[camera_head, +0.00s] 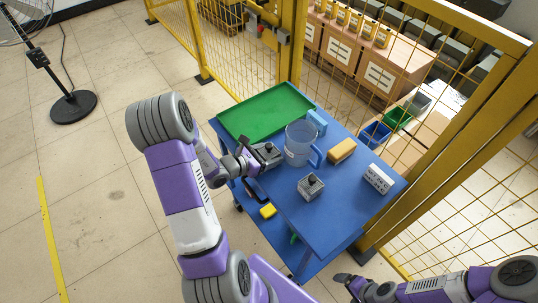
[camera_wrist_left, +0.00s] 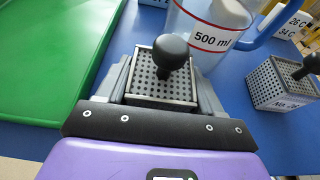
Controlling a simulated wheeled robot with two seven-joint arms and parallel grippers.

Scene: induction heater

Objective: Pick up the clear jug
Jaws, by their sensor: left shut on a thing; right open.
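The clear jug (camera_head: 299,150) stands upright on the blue table, with a blue handle on its right side. In the left wrist view, the jug (camera_wrist_left: 190,32) shows a "500 ml" label and a red line, just beyond my gripper. My left gripper (camera_head: 266,153) is beside the jug on its left. It is shut on a perforated metal box with a black knob (camera_wrist_left: 163,75), not on the jug. I cannot tell whether the box touches the table. My right gripper (camera_head: 346,279) is open and empty at the bottom, off the table's front right.
On the blue table (camera_head: 335,215) are a green tray (camera_head: 255,98), a light blue block (camera_head: 317,120), an orange-yellow block (camera_head: 342,151), another perforated box (camera_head: 310,187) and a white labelled box (camera_head: 378,178). A yellow mesh fence (camera_head: 375,70) stands behind.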

